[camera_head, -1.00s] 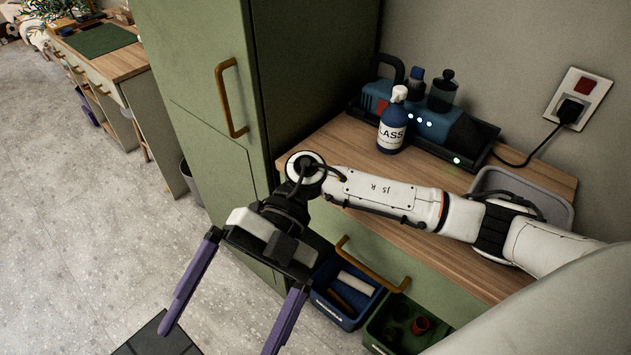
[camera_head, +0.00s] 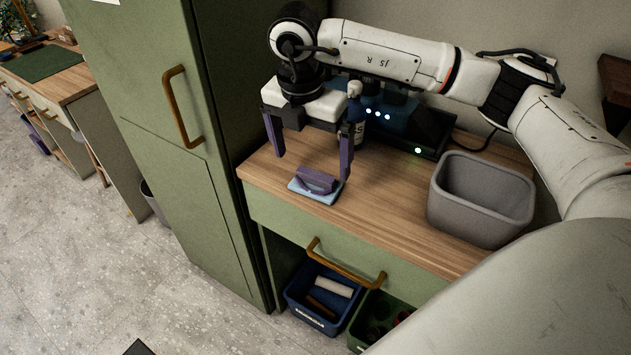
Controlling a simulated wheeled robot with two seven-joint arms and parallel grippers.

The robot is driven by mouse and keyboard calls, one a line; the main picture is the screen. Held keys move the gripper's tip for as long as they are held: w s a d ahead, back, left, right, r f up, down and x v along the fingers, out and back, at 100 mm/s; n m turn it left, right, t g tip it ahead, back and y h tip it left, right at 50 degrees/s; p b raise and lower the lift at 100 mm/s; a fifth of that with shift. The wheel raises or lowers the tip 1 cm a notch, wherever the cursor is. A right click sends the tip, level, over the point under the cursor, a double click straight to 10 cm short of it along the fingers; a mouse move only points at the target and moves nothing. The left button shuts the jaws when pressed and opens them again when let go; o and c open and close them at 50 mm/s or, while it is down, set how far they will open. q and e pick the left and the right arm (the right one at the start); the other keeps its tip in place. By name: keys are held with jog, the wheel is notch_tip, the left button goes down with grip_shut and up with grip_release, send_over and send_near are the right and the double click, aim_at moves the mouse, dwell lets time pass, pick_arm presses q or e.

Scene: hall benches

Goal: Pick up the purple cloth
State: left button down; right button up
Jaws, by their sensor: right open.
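The purple cloth (camera_head: 316,180) is a small folded bundle. It lies on top of a flat light-blue piece (camera_head: 305,192) on the wooden bench top (camera_head: 390,218), near its front left. My right gripper (camera_head: 313,163) is open and points down, with its purple fingers above and to either side of the cloth. Nothing is between the fingers. I cannot tell whether the right-hand fingertip touches the light-blue piece. My left gripper is not in view.
A grey bin (camera_head: 482,205) stands at the right of the bench. The blue device (camera_head: 397,115) and a bottle (camera_head: 356,110) are behind the gripper, partly hidden. A tall green cabinet (camera_head: 150,85) borders the bench on the left. A blue crate (camera_head: 313,316) sits below.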

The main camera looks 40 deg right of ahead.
aim_at(316, 174)
jog(key=shift+s+d+f+p, duration=0.1)
jog(key=shift+d+f+p, duration=0.1)
jog(key=shift+f, duration=0.7)
jog(key=shift+d+f+p, duration=0.1)
jog(key=shift+f+p, duration=0.05)
jog(key=shift+f, duration=0.8)
jog(key=shift+s+d+f+p, duration=0.1)
jog(key=shift+d+f+p, duration=0.1)
jog(key=shift+f, duration=0.7)
jog(key=c, duration=1.1)
jog(key=shift+a+r+b, duration=0.1)
jog(key=shift+r+b, duration=0.4)
jog(key=shift+r, duration=4.55)
jog(key=shift+o, duration=0.6)
jog(key=shift+c, duration=0.3)
